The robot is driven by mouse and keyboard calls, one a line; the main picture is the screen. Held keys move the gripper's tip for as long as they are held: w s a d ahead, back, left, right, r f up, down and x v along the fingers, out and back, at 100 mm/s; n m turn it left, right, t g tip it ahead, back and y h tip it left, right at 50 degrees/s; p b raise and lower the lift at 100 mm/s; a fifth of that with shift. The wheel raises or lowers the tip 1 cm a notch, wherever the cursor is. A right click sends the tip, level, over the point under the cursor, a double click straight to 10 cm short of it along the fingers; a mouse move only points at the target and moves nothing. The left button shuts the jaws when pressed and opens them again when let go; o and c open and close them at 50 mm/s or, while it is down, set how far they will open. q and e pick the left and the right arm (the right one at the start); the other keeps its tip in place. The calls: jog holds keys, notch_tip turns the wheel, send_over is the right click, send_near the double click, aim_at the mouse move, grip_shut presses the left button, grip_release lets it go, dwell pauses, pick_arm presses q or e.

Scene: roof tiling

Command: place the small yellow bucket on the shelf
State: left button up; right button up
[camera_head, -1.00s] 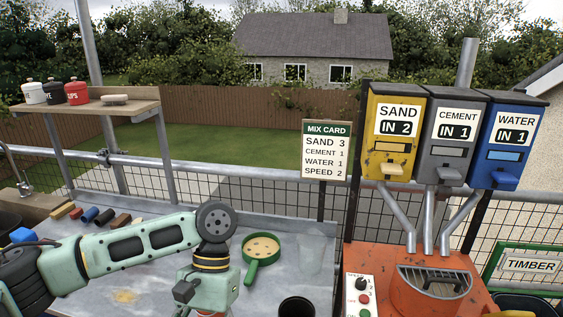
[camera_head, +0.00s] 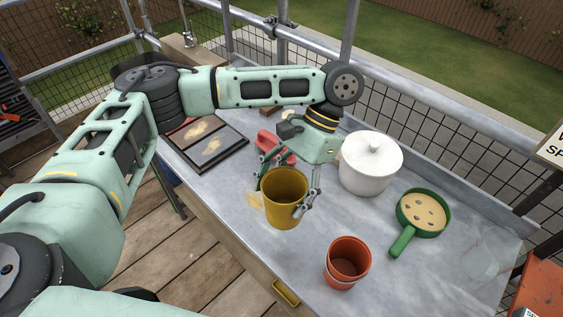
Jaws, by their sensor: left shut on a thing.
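The small yellow bucket (camera_head: 284,207) is near the middle of the head view, over the grey metal bench (camera_head: 400,272). My left gripper (camera_head: 284,190) reaches down from behind it, with a finger on each side of its wall. It is shut on the bucket, which stands upright. I cannot tell whether the bucket's bottom touches the bench. The shelf is out of view now. My right gripper is not in view.
An orange-red bucket (camera_head: 347,264) stands in front and to the right. A red object (camera_head: 272,143) lies behind the gripper, and a dark-framed tray (camera_head: 203,143) lies at left.

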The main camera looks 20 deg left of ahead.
aim_at(301, 184)
pick_arm(q)
jog(key=w+m, duration=0.1)
jog(key=w+d+f+m+y, duration=0.1)
jog(key=w+t+b, duration=0.1)
jog(key=shift+w+d+f+m+y, duration=0.25)
jog(key=shift+d+f+m+y, duration=0.05)
jog(key=shift+d+f+m, duration=0.1)
jog(key=w+d+m, duration=0.1)
jog(key=w+d+m+t+y+b, duration=0.1)
jog(key=shift+f+m, duration=0.3)
jog(key=shift+f, duration=0.05)
jog(key=w+d+m+t+y+b, duration=0.2)
jog(key=w+d+m+t+b, duration=0.3)
jog(key=m, duration=0.4)
jog(key=shift+m, duration=0.4)
jog(key=w+a+f, duration=0.1)
jog(key=a+f, duration=0.2)
jog(key=w+a+f+p, duration=0.1)
jog(key=a+f, duration=0.2)
jog(key=w+a+f+p, duration=0.1)
jog(key=a+f, duration=0.2)
jog(key=shift+w+a+f, duration=0.35)
jog(key=shift+f, duration=0.15)
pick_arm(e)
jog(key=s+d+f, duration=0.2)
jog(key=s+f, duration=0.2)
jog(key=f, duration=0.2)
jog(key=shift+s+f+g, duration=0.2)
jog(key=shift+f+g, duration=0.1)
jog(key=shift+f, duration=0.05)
